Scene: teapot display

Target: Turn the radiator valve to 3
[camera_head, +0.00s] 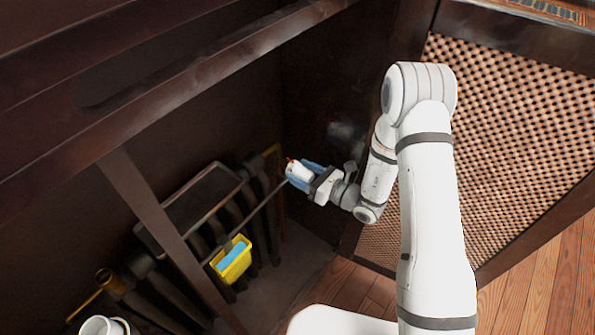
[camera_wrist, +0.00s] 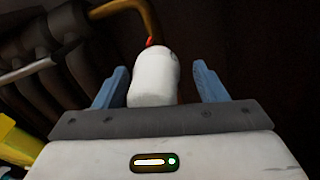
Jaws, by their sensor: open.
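The radiator valve knob (camera_wrist: 153,78) is white and rounded, with a red mark at its top, in the middle of the wrist view. It also shows in the head view (camera_head: 297,171), small and partly covered by my gripper. A brass pipe (camera_wrist: 140,12) runs behind it. My gripper (camera_wrist: 160,84) is open, with one blue finger on each side of the knob. A gap shows on the right side; the left finger is close to the knob, and I cannot tell whether it touches. No numbers on the knob can be read.
The dark radiator (camera_head: 205,232) stands left of my gripper, with a wire rack (camera_head: 190,208) on it. A yellow container with a blue item (camera_head: 233,259) hangs there. A white mug (camera_head: 104,326) is at lower left. A dark diagonal post (camera_head: 165,235) and a lattice panel (camera_head: 500,150) flank the arm.

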